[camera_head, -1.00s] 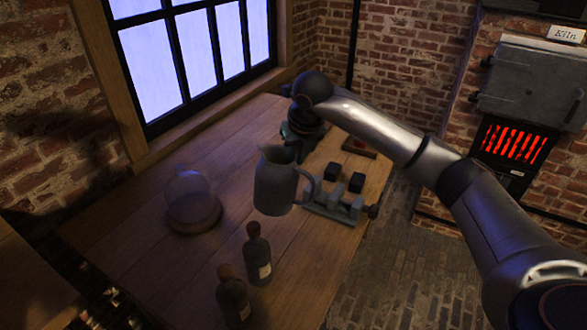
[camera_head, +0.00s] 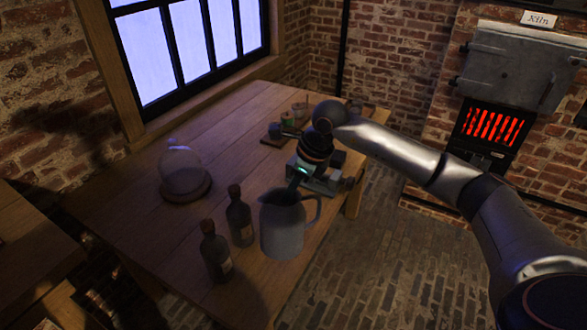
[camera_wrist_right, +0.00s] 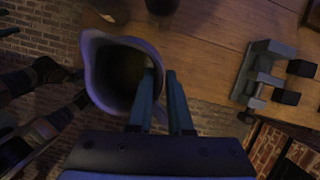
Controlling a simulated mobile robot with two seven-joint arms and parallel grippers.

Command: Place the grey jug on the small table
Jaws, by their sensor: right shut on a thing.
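The grey jug (camera_head: 283,230) is upright near the front right edge of the wooden table (camera_head: 150,240) in the head view. My right gripper (camera_head: 298,178) is shut on the jug's wall at the rim. In the right wrist view the jug's rim (camera_wrist_right: 88,75) surrounds its dark inside. The gripper's fingers (camera_wrist_right: 165,100) pinch the wall on the side near the handle, one finger inside. Brick floor shows beside the jug there, so it is at the table's edge. I cannot tell which surface is the small table. My left gripper is not in view.
Two dark corked bottles (camera_head: 239,217) (camera_head: 215,255) stand just left of the jug. A glass dome (camera_head: 183,172) on a round base is farther left. A grey vise-like tool (camera_head: 318,178) sits behind. Another wooden surface (camera_head: 30,235) shows at left. The kiln (camera_head: 515,70) stands at the right.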

